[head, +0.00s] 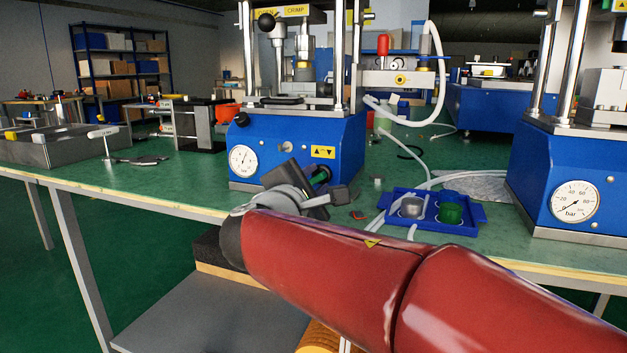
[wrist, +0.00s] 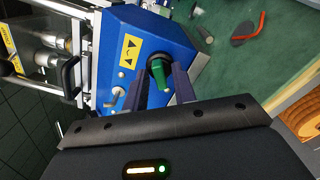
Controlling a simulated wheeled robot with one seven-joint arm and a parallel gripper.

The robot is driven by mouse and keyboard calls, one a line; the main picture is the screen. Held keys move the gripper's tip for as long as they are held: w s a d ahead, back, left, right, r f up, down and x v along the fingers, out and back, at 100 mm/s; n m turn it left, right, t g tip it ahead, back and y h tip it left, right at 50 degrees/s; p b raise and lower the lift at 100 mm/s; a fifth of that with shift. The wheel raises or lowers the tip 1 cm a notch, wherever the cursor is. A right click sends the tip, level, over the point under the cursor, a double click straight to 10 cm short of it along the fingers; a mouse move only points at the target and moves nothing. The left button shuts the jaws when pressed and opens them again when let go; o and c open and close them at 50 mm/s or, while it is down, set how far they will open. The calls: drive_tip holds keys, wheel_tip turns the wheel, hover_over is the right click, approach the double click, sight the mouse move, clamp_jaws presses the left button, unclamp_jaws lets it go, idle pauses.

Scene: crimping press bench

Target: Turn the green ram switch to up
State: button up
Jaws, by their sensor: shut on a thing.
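The green ram switch (wrist: 160,74) is on the front face of the blue press base (wrist: 118,30), beside a yellow label with two black arrows (wrist: 130,50). My gripper (wrist: 161,84) has one finger on each side of the switch handle and is shut on it. In the head view my gripper (head: 320,182) reaches the lower right front of the blue press base (head: 345,140), below the arrow label (head: 323,152). There the fingers mostly hide the switch. I cannot tell the exact angle of its pointer.
A pressure gauge (head: 243,160) is at the base's left. A blue tray (head: 463,222) with a silver and a green cup and pale hoses lies right of my gripper. A second blue press (head: 545,180) stands at the right.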

drive_tip(key=n+p, duration=0.4)
drive_tip(key=n, duration=0.2)
drive_tip(key=shift+r+n+p, duration=0.1)
drive_tip(key=shift+n+p, duration=1.85)
drive_tip(key=shift+n, duration=0.65)
drive_tip(key=shift+f, duration=0.2)
drive_tip(key=o, duration=0.6)
drive_tip(key=shift+o, duration=0.2)
drive_tip(key=v, duration=0.8)
drive_tip(key=shift+s, duration=0.1)
